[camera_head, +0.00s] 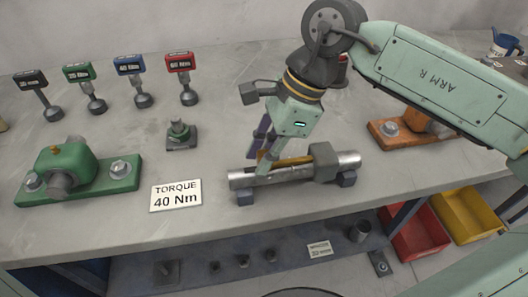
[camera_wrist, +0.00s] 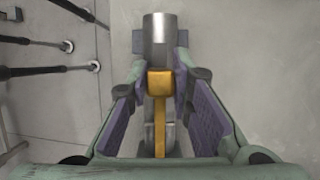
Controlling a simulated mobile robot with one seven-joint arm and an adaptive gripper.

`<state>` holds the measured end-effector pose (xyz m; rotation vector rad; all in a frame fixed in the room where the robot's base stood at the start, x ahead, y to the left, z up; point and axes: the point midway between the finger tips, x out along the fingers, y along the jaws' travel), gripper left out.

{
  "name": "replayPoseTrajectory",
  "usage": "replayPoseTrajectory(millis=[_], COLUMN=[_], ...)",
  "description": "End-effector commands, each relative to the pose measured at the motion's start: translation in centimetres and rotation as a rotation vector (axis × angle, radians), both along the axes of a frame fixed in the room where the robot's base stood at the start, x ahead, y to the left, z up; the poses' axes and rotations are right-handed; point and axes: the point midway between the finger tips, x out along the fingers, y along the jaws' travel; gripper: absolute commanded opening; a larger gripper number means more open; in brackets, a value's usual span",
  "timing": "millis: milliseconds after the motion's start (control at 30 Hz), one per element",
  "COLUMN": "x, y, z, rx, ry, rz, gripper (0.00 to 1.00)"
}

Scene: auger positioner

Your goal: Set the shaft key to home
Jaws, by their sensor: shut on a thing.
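A steel shaft (camera_head: 345,161) lies level in a low dark fixture on the bench. In the wrist view the yellow key (camera_wrist: 159,82) has a wide block and a thin bar, in line with the shaft (camera_wrist: 160,35). My gripper (camera_head: 262,163) reaches down to the shaft's left part. The exact contact is partly hidden. No home mark can be made out.
A grey block (camera_head: 324,162) surrounds the shaft right of my gripper. A "TORQUE 40 Nm" card (camera_head: 176,195) lies to the left. A green bearing housing (camera_head: 80,170) and several torque tools (camera_head: 130,66) stand farther left. An orange housing (camera_head: 398,134) stands at right.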

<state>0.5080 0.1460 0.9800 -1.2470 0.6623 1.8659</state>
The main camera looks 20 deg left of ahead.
Motion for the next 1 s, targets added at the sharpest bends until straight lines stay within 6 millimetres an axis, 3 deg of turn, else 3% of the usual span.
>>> replayPoseTrajectory(millis=[600, 833, 1000], x=[0.1, 2.2, 2.7], y=[-0.1, -3.0, -4.0], z=[0.0, -0.1, 0.0], rx=[0.002, 0.003, -0.001], ry=[-0.001, -0.001, -0.002], rz=[-0.002, -0.007, -0.004], gripper=[0.0, 0.0, 0.0])
